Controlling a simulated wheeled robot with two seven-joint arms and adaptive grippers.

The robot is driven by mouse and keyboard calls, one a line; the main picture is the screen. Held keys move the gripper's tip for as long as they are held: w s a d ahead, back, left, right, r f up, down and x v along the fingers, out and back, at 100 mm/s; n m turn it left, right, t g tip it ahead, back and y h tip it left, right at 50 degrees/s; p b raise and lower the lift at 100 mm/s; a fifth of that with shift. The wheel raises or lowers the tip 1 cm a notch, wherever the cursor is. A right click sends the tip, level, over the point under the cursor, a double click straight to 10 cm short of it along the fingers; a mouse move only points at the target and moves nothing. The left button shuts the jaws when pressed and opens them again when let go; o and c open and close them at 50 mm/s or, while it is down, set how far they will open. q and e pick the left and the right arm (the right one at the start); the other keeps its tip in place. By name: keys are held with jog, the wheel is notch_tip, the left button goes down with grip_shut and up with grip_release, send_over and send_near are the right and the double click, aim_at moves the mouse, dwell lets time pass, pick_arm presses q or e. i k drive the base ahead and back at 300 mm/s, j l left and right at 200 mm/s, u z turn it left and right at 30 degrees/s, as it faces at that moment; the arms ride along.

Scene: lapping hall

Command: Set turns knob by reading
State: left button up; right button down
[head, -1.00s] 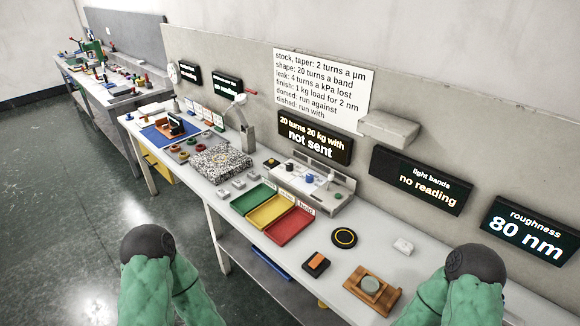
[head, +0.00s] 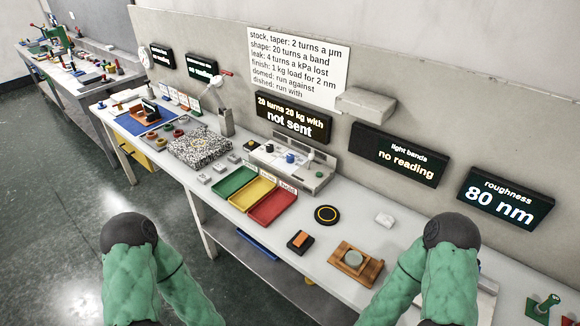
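A grey control console (head: 318,181) stands on the bench against the back panel. It carries a small blue knob (head: 290,158) and other small dark controls, too small to read. The display above it (head: 292,117) reads "20 turns 20 kg with" and "not sent". The roughness display (head: 505,199) reads "80 nm", and the light bands display (head: 398,154) reads "no reading". The white rule sheet (head: 298,66) lists "shape: 20 turns a band" and "finish: 1 kg load for 2 nm". Both my green-sleeved arms show bent at the bottom; neither gripper is in view.
Green (head: 234,182), yellow (head: 252,193) and red (head: 272,207) trays sit in front of the console. A wooden fixture (head: 375,268) holds a round grey-green disc (head: 354,258). A black ring-marked disc (head: 326,215) and an orange-topped block (head: 300,241) lie nearby. A speckled plate (head: 203,148) is farther left.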

aim_at(269, 147)
jog(key=i+j+u, duration=0.1)
jog(key=i+j, duration=0.15)
jog(key=j, duration=0.25)
jog(key=i+j, duration=0.25)
jog(key=j, duration=0.2)
jog(key=i+j+u, duration=0.15)
jog(key=j, duration=0.3)
jog(key=i, duration=0.1)
